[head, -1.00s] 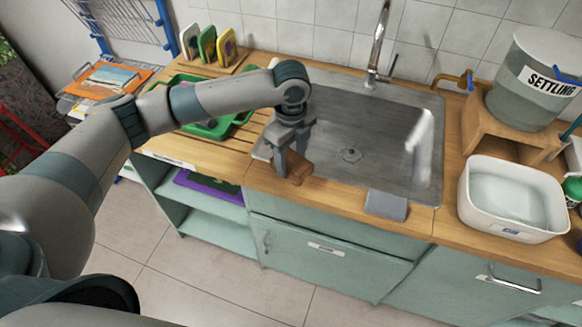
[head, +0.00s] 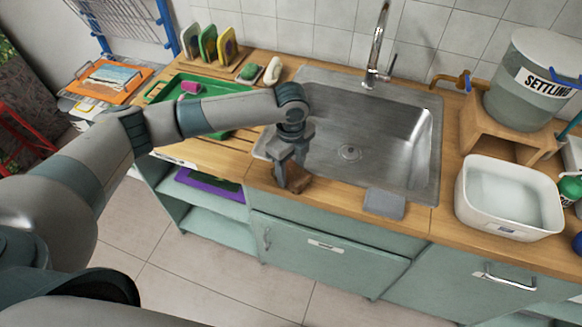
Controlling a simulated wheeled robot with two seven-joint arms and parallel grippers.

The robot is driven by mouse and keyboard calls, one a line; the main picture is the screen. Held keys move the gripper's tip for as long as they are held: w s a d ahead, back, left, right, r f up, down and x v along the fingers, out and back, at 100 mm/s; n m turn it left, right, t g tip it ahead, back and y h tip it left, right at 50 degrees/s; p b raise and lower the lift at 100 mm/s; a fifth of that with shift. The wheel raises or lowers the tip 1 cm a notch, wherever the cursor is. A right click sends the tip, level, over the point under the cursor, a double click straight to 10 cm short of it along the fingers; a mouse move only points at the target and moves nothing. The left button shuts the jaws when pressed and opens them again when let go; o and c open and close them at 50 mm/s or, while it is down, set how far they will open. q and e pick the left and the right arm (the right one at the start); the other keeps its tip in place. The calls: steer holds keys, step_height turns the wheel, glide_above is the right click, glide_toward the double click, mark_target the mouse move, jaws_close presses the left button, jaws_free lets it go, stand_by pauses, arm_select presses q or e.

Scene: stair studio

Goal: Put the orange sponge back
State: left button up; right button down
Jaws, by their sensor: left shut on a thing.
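A small brownish-orange block (head: 297,182), which looks like the orange sponge, is at the wooden counter's front edge, just off the sink's front left corner. My left gripper (head: 288,172) points down over it and is shut on it. The fingers hide part of the block. I cannot tell whether it still touches the counter. My right gripper is not in view.
The steel sink (head: 395,125) lies right of the gripper, with a grey pad (head: 384,203) at its front edge. A green tray (head: 160,92) holds a pink block (head: 191,87). Upright boards (head: 208,43) stand behind it. A white basin (head: 510,225) stands right.

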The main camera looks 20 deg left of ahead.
mark_target(291, 171)
arm_select(q)
steer(key=o, duration=1)
steer(key=shift+r, duration=0.7)
step_height(291, 171, up, 11)
steer(key=b, duration=0.4)
steer(key=shift+r, duration=0.2)
